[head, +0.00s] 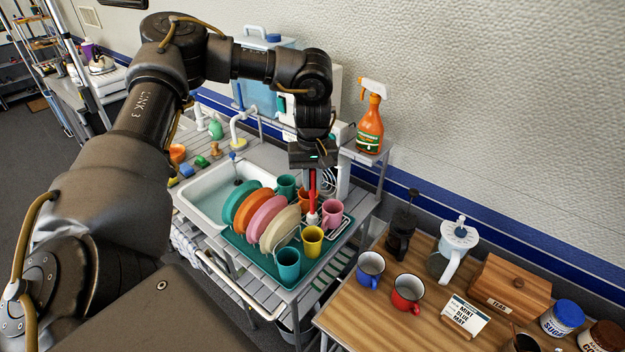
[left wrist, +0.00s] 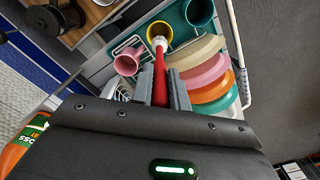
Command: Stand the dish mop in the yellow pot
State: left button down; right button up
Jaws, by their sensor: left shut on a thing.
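The dish mop has a red handle (head: 312,184) and a white head (head: 312,218). My left gripper (head: 313,168) is shut on the handle, and the mop hangs nearly upright, head down. The yellow pot (head: 312,243), a mug-like vessel, stands on the dish rack's teal tray (head: 262,262). In the head view the mop head shows just above the pot's rim, apart from its opening. In the left wrist view the white head (left wrist: 160,44) overlaps the near edge of the yellow pot (left wrist: 159,27); its height over the rim is unclear. My right gripper is not in view.
Close around the yellow pot stand a pink mug (head: 332,213), a teal cup (head: 288,264) and a row of coloured plates (head: 265,218). The sink (head: 208,187) lies left. An orange spray bottle (head: 369,120) stands on a ledge behind. A wooden table (head: 385,325) with mugs is at right.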

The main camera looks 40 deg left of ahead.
aim_at(313, 198)
pick_arm(q)
notch_tip(313, 198, down, 3)
jog(key=b, duration=0.2)
jog(key=shift+f+b, duration=0.2)
jog(key=shift+b, duration=0.2)
jog(key=shift+f+b, duration=0.5)
jog(key=shift+f, duration=0.8)
jog(key=shift+f+b, duration=1.1)
jog(key=shift+f, duration=0.95)
jog(key=c, duration=1.3)
grip_release()
jog(key=shift+w+r, duration=0.1)
jog(key=shift+r, duration=0.4)
notch_tip(313, 198, up, 10)
jog(key=shift+f+b, duration=0.1)
jog(key=shift+b, duration=0.2)
